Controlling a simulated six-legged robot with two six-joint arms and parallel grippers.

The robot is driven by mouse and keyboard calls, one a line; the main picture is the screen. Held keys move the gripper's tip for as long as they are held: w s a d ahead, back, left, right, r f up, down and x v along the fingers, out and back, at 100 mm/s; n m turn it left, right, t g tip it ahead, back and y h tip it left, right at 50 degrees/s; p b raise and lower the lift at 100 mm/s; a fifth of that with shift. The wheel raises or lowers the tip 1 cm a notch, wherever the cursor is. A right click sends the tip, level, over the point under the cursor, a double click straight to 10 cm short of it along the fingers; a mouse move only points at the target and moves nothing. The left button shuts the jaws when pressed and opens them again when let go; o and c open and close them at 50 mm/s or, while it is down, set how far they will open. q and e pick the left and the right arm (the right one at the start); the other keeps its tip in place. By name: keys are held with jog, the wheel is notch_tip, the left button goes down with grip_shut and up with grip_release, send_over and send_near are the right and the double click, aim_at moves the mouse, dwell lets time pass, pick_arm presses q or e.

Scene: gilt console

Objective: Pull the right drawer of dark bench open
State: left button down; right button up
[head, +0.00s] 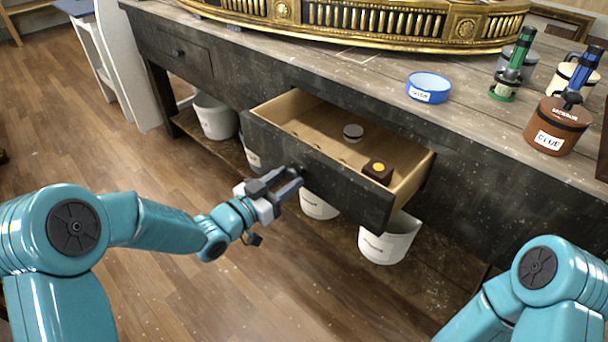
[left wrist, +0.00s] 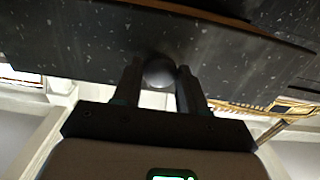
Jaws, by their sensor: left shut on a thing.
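The right drawer (head: 325,178) of the dark bench (head: 500,150) is pulled out, and its pale wooden inside shows. A round grey tin (head: 353,132) and a small dark brown block with a yellow spot (head: 378,171) lie in it. My left gripper (head: 292,180) is at the drawer's dark front. In the left wrist view, the left gripper's two fingers (left wrist: 159,84) are shut on the round dark knob (left wrist: 159,72), one on each side. In the head view the knob is mostly hidden by the fingers. My right gripper is not in view; only part of that arm shows at lower right.
The other drawer (head: 178,53) at the left is shut. White buckets (head: 390,240) stand on the low shelf under the bench. On top are a gilt piece (head: 380,20), a blue glue tub (head: 429,88) and a brown glue pot (head: 556,125). The wooden floor in front is clear.

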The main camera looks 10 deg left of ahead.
pick_arm(q)
jog(key=b+v, duration=0.1)
jog(key=v, duration=0.8)
jog(key=c, duration=0.6)
grip_release()
jog(key=shift+c, duration=0.2)
jog(key=shift+a, duration=0.1)
jog(key=p+v, duration=0.1)
jog(key=v, duration=1.5)
jog(key=shift+p, duration=0.4)
jog(key=shift+s, duration=0.15)
